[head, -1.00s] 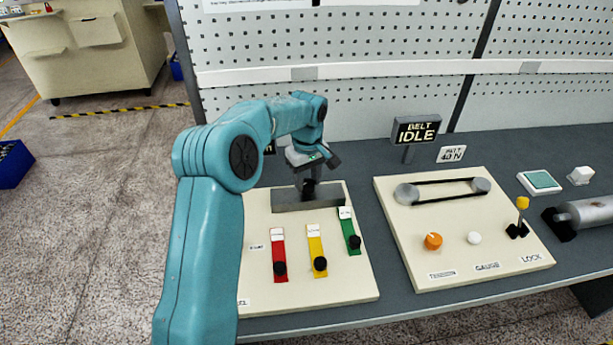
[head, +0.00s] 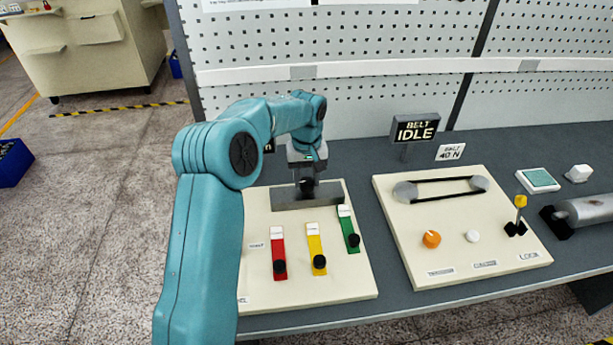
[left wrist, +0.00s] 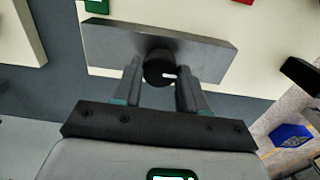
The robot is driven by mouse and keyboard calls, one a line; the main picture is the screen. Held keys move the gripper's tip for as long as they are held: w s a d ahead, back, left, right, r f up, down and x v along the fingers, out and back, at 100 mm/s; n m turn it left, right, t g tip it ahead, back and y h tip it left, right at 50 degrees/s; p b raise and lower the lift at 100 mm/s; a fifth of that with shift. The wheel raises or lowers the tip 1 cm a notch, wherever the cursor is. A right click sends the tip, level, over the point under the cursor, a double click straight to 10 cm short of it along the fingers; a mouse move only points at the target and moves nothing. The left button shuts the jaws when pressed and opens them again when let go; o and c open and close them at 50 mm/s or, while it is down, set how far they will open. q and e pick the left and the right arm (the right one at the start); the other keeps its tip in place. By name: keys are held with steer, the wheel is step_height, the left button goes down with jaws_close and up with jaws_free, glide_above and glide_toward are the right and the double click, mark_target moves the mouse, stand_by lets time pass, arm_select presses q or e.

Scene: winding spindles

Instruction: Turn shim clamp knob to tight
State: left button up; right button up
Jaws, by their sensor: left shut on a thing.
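The shim clamp knob is a small black round knob (left wrist: 157,66) with a white mark, on a grey metal block (left wrist: 105,44). In the head view the block (head: 330,196) stands at the back of the left cream board. My left gripper (left wrist: 160,80) is shut on the knob, one finger on each side of it. In the head view the left gripper (head: 306,181) is upright over the block and mostly covers the knob. The white mark points to the right in the left wrist view. My right gripper is not in view.
Red (head: 278,250), yellow (head: 315,247) and green (head: 347,228) sliders with black knobs sit in front of the block. To the right, another board (head: 400,240) carries a belt, an orange knob (head: 432,239) and a yellow-tipped lever (head: 521,203). A sign (head: 414,129) reads "BELT IDLE".

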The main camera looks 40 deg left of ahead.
mark_target(307, 182)
arm_select(q)
steer(key=shift+s+d+f, duration=0.15)
steer(key=shift+d+f, duration=0.05)
steer(key=o, duration=1.1)
steer(key=shift+c, duration=0.2)
steer(key=shift+r, duration=0.15)
steer(key=shift+a, duration=0.1)
steer(key=shift+r, duration=0.25)
step_height(307, 182, up, 16)
steer(key=p, duration=0.1)
steer(key=shift+f, duration=0.1)
